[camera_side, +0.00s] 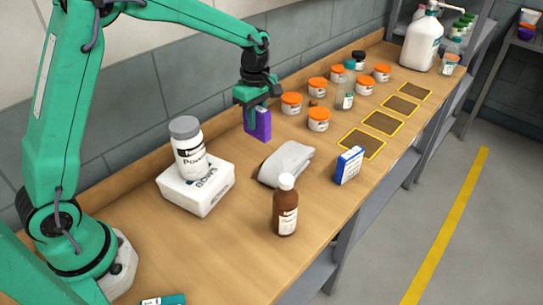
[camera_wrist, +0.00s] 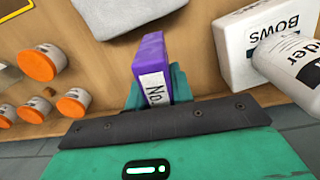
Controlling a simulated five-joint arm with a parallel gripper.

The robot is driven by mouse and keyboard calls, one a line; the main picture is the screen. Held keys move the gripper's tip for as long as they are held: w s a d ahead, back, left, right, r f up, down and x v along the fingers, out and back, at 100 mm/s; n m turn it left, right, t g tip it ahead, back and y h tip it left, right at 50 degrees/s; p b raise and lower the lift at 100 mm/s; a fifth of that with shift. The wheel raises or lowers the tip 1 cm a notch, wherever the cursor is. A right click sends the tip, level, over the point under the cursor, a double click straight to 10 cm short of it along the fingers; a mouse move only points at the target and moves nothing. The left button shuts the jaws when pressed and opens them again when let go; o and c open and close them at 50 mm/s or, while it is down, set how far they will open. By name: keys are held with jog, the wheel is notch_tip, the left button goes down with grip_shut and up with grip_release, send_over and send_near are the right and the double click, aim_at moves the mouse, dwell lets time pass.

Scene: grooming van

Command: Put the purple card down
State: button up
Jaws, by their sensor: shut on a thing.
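The purple card (camera_side: 259,124) is a small purple box-like piece, held upright in my gripper (camera_side: 252,99) above the back part of the wooden bench. In the wrist view the purple card (camera_wrist: 150,62) has a white label with part of the text "No." showing. My gripper (camera_wrist: 152,88) is shut on its lower part there, and the fingers hide that part. I cannot tell exactly how far the card is above the bench.
A grey cloth (camera_side: 286,163), a brown bottle (camera_side: 285,208) and a blue-white box (camera_side: 348,165) stand in front. A white "BOWS" box (camera_side: 200,190) bears a powder jar (camera_side: 188,150). Several orange-lidded jars (camera_side: 318,120) stand right, beside yellow-edged brown squares (camera_side: 362,143).

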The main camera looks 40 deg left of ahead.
jog(key=w+a+f, duration=0.3)
jog(key=a+f, duration=0.2)
jog(key=a, duration=0.2)
jog(key=shift+w+a, duration=0.15)
jog(key=shift+a, duration=0.2)
jog(key=shift+f, duration=1.95)
jog(key=shift+f, duration=0.1)
jog(key=o, duration=1)
notch_tip(320, 180, up, 12)
jog(key=shift+r, duration=0.1)
